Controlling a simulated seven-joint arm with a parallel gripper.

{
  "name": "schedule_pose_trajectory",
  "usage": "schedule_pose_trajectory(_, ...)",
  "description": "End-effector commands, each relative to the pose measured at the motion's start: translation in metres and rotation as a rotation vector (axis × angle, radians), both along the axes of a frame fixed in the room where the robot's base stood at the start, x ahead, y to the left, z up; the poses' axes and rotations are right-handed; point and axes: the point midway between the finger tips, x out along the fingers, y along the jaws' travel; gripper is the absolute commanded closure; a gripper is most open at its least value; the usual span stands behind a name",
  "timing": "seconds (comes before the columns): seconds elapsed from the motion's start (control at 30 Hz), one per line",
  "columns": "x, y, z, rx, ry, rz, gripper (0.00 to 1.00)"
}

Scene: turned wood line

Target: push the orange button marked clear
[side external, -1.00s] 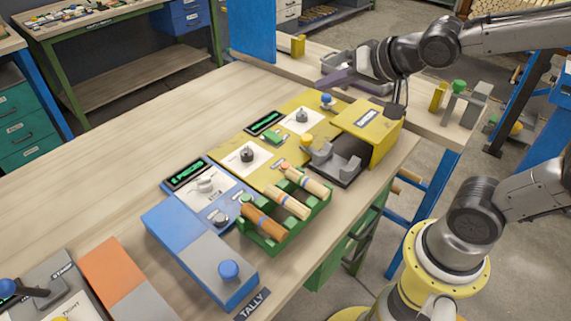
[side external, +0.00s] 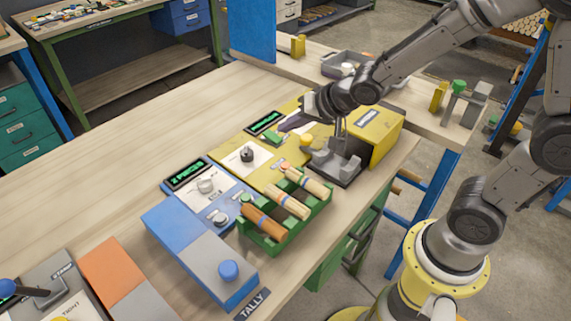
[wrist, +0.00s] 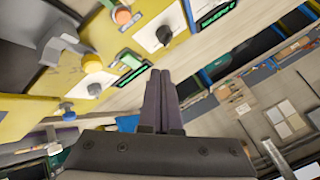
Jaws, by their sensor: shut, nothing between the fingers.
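A round orange button (wrist: 122,16) shows at the top of the wrist view, on the yellow panel beside the white dial plate. In the side view the orange button (side external: 286,166) is small, near the upper end of the dowels; I cannot read its marking. My gripper (side external: 282,128) is shut and empty, its dark fingers hovering over the far part of the yellow panel (side external: 262,177), beyond the button and apart from it. In the wrist view the shut fingertips (wrist: 160,72) point toward the displays. My gripper and wrist hide the panel's far knobs in the side view.
A yellow knob (side external: 306,141) and a black dial knob (side external: 247,154) stand near the orange button. A green tray (side external: 262,243) of dowels, a grey cradle (side external: 335,163) and a yellow box (side external: 380,142) lie close by.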

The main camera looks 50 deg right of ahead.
Motion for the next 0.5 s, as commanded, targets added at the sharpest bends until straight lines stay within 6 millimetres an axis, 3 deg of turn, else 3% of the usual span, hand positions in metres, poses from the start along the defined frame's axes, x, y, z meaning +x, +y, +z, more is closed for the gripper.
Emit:
schedule_pose_trajectory(0.17, 0.0, 0.0, -0.013, 0.001, 0.002, 0.0, 1.0)
schedule_pose_trajectory(0.5, 0.0, 0.0, -0.057, 0.0, 0.004, -0.001, 1.0)
